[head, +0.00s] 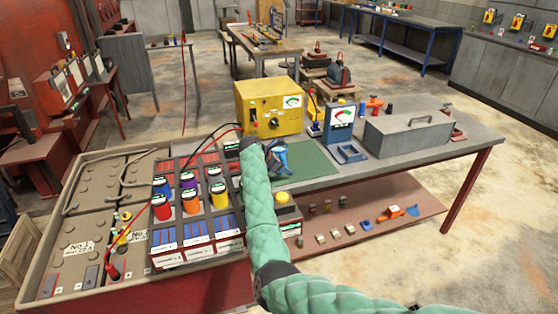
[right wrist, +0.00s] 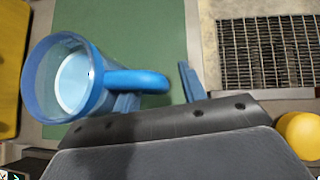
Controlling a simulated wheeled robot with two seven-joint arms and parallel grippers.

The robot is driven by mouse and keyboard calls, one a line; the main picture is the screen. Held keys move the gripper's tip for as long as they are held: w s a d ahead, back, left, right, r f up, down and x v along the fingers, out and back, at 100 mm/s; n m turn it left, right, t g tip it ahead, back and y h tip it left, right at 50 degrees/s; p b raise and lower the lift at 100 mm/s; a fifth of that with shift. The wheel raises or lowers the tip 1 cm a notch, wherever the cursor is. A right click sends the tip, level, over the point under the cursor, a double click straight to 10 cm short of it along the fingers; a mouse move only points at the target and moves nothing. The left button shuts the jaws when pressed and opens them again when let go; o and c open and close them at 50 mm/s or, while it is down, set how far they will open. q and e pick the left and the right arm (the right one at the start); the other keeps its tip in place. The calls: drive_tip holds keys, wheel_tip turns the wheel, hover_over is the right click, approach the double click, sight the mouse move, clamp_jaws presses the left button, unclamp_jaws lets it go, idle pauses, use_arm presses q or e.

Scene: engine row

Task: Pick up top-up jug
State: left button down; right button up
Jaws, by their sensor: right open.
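The top-up jug (right wrist: 70,80) is blue and see-through, with a pale inside and a solid blue handle (right wrist: 140,80). In the right wrist view it is at the left, over the green mat (right wrist: 150,30), with its handle towards my gripper. My right gripper (right wrist: 158,92) is open, its blue fingers close to the handle; one finger is partly hidden by it. I cannot tell whether they touch. In the head view the jug (head: 281,153) is small, beside my right gripper (head: 268,158) and partly hidden by my green-sleeved arm. My left gripper is not in view.
A yellow box (head: 268,108) with a dial stands behind the jug. A blue meter (head: 339,122) and a grey toolbox (head: 408,136) stand to the right. Coloured bottles in a rack (head: 190,195) are at the left. A yellow knob (right wrist: 300,135) is near the gripper.

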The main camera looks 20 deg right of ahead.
clamp_jaws()
drive_tip(key=shift+r, duration=0.15)
idle(0.4)
